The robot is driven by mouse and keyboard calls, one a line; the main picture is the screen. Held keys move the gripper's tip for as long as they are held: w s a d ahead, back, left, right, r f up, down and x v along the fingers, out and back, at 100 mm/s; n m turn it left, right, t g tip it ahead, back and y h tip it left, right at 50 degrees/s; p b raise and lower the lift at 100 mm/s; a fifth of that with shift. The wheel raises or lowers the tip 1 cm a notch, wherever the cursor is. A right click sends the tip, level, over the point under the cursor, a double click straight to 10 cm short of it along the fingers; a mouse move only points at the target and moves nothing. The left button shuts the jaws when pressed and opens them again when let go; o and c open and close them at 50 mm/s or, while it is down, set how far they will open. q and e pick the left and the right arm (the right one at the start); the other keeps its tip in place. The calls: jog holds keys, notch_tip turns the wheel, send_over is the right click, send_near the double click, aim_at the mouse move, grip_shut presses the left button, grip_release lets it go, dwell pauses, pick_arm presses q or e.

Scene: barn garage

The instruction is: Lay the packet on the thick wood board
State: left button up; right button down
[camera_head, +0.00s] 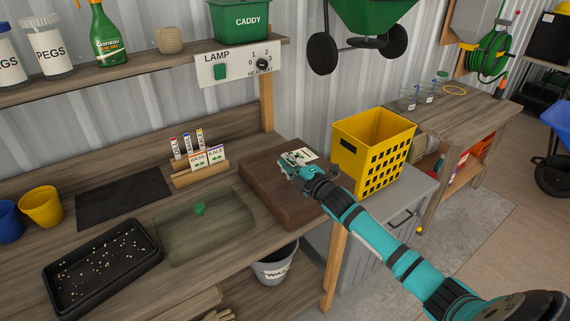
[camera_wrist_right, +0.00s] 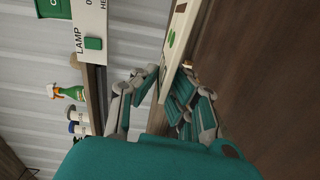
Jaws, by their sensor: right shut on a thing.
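The packet (camera_head: 303,155) is pale with a green print and is in my right gripper (camera_head: 291,165). In the right wrist view the packet (camera_wrist_right: 179,42) is seen nearly edge-on between the fingers of the right gripper (camera_wrist_right: 160,88), which are shut on it. The thick wood board (camera_head: 275,203) is a dark brown block at the right end of the bench. The packet and gripper are over the board's back part; whether the packet touches it I cannot tell. The board (camera_wrist_right: 260,70) also fills the right of the wrist view. My left gripper is not in view.
A wooden rack (camera_head: 203,176) with seed packets stands left of the board. A yellow crate (camera_head: 372,150) stands right of the board. The board's front part is clear.

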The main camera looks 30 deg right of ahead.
jog(key=shift+a+f+b, duration=0.2)
jog(key=shift+f+b, duration=0.2)
jog(key=shift+f, duration=0.15)
jog(key=shift+f+b, duration=0.35)
jog(key=shift+f, duration=0.05)
notch_tip(320, 180, down, 3)
jog(key=shift+d+r+b, duration=0.1)
jog(key=shift+r+b, duration=0.1)
jog(key=shift+b, duration=0.9)
jog(key=shift+f+b, duration=1.1)
jog(key=shift+f, duration=0.15)
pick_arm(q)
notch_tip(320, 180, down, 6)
pick_arm(e)
jog(key=c, duration=1.4)
grip_release()
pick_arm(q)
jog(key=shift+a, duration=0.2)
pick_arm(e)
jog(key=s, duration=1.2)
jog(key=shift+d+r, duration=0.25)
jog(key=shift+d, duration=0.1)
